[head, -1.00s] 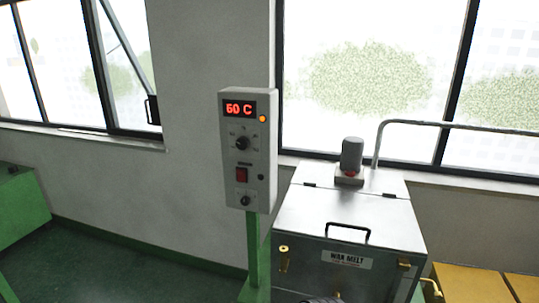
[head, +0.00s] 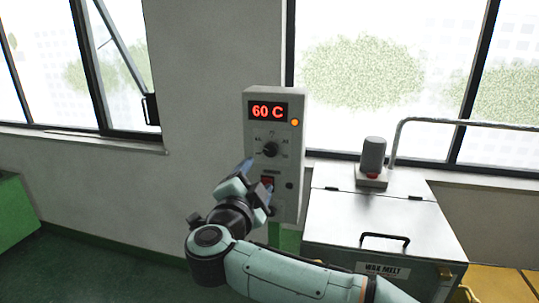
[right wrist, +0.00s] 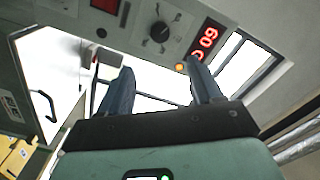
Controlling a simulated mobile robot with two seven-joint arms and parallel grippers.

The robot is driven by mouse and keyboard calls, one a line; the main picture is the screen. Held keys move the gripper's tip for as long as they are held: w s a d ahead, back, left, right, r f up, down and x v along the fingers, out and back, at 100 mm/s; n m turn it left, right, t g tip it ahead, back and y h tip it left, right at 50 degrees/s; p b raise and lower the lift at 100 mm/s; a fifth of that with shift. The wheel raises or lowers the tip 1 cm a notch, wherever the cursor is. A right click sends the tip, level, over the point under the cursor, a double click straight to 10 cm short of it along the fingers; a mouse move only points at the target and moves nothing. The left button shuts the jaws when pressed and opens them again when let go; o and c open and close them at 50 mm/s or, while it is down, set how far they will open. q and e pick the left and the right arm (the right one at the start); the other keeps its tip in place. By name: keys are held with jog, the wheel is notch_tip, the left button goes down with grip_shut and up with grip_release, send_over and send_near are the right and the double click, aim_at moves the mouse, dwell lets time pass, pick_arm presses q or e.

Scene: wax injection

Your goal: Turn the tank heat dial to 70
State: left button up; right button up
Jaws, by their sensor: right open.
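The grey control box (head: 291,160) shows "60 C" in red on its display (head: 268,111). The black tank heat dial (head: 270,149) sits below the display, in plain sight. My right gripper (head: 257,180) is in front of the lower part of the box, below the dial. It is open and empty. In the right wrist view my gripper's two blue fingers (right wrist: 162,72) are spread, with the dial (right wrist: 160,32) beyond and between them, apart from both. The display (right wrist: 206,39) shows there too, tilted. My left gripper is not in view.
The wax melt tank (head: 370,214) stands right of the box, with a lid handle (head: 385,240) and a grey motor (head: 372,156) on top. A red switch (head: 267,181) is partly behind my right gripper. A curved pipe (head: 460,123) runs along the window.

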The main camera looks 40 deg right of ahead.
aim_at(270, 151)
jog(key=p+x, duration=0.2)
jog(key=x, duration=1.1)
jog(key=shift+w+f+p, duration=0.1)
jog(key=shift+w+p, duration=0.05)
jog(key=shift+p, duration=0.15)
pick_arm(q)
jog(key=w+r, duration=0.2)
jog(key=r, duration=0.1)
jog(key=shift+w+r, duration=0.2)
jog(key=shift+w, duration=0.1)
pick_arm(e)
jog(key=c, duration=1.1)
